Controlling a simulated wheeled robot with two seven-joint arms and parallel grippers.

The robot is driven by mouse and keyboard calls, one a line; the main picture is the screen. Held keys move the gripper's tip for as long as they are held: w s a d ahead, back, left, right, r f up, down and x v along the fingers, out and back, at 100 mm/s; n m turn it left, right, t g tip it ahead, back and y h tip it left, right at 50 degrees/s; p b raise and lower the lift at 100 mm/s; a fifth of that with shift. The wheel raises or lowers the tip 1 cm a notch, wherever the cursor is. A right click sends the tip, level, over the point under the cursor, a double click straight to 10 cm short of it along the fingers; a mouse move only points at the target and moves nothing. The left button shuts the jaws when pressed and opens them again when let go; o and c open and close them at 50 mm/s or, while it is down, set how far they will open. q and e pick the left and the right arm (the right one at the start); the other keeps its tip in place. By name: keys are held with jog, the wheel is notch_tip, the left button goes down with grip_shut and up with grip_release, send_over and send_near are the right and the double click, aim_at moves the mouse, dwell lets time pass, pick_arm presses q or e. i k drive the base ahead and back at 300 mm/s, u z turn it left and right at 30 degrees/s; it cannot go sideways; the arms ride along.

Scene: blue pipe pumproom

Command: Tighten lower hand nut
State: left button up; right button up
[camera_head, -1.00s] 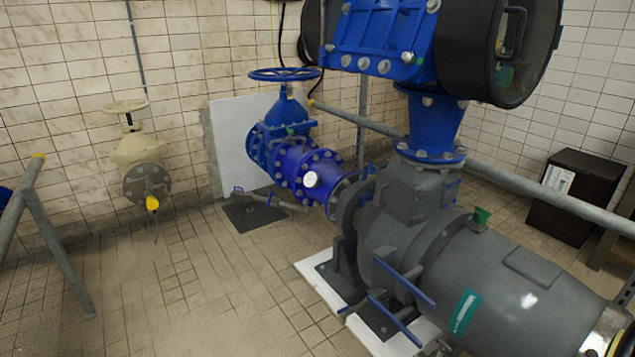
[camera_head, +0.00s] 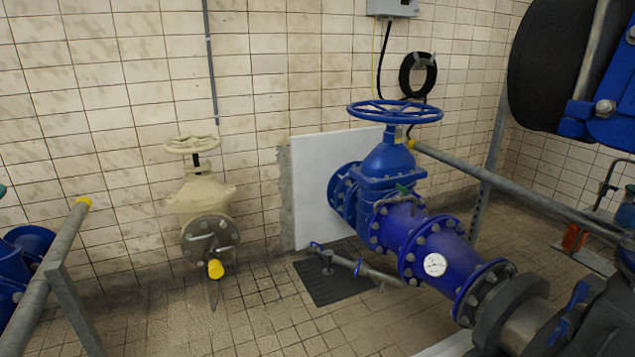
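I cannot single out the lower hand nut for certain. A blue gate valve (camera_head: 388,170) with a blue handwheel (camera_head: 395,112) stands right of centre on a blue pipe (camera_head: 403,228) with bolted flanges and a round white gauge (camera_head: 435,265). A small pipe with a blue-ended fitting (camera_head: 345,262) runs low beside it, above a dark floor plate. A cream valve (camera_head: 201,195) with a cream handwheel (camera_head: 192,145) sits at the wall on the left, with a yellow cap (camera_head: 215,269) below its flange. Neither of my grippers shows.
A grey railing with a yellow end (camera_head: 48,268) stands at the left. Another grey rail (camera_head: 520,190) crosses at the right. Dark pump parts (camera_head: 545,320) fill the lower right. The tiled floor (camera_head: 270,325) is clear in the front middle.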

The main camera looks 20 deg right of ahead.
aim_at(562, 329)
jog(key=i, duration=1.4)
jog(key=z, duration=3.1)
jog(key=k, duration=0.3)
jog(key=u, duration=0.15)
